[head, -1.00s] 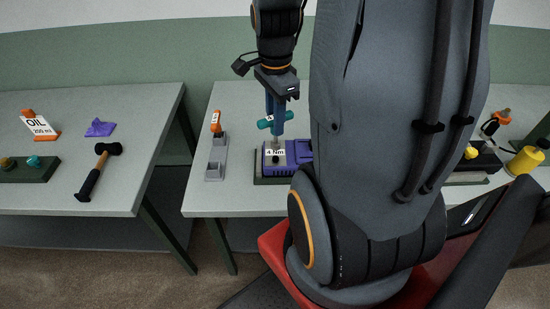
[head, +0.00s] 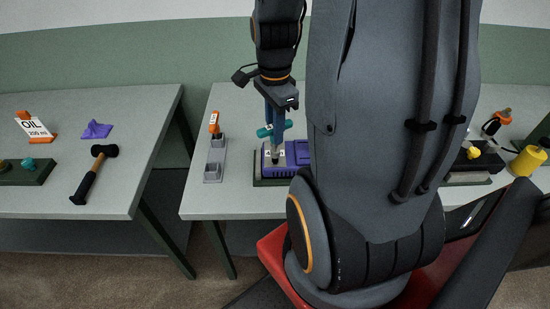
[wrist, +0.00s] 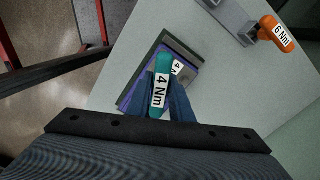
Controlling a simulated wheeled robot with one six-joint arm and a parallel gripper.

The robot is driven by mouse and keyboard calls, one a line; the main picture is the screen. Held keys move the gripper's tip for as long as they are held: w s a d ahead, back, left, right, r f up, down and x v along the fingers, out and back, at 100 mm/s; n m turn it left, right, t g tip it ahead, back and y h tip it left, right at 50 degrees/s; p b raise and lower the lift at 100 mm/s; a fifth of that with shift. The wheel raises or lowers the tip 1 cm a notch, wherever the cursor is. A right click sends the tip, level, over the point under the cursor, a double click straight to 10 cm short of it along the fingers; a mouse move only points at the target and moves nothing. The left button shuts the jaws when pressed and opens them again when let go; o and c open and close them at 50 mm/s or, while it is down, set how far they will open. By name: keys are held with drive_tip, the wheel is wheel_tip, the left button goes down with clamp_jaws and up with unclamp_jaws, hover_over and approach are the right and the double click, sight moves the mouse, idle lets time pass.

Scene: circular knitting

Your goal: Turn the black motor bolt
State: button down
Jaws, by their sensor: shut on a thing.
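My gripper (head: 275,124) is shut on a teal driver (head: 265,132) with a crosswise handle. In the wrist view the driver (wrist: 161,72) reads "4 Nm" and sits between my blue fingers. Its shaft points down over the purple motor (head: 297,153), in front of the motor's white "4 Nm" label. The motor also shows in the wrist view (wrist: 127,98), partly behind my fingers. The black motor bolt cannot be made out. I cannot tell whether the driver's tip touches it.
A grey holder (head: 222,160) with an orange driver (head: 214,123) stands left of the motor; the wrist view shows that driver (wrist: 277,34) marked "6 Nm". A hammer (head: 92,178) lies on the left table. A yellow container (head: 525,161) stands far right.

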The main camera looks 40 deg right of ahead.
drive_tip(key=shift+f+b, duration=0.65)
drive_tip(key=shift+f, duration=0.5)
drive_tip(key=n+p, duration=0.2)
drive_tip(key=n, duration=0.1)
drive_tip(key=shift+r, duration=0.15)
drive_tip(key=n+p, duration=0.2)
drive_tip(key=n, duration=0.4)
drive_tip(key=shift+n, duration=0.3)
drive_tip(key=n, duration=1)
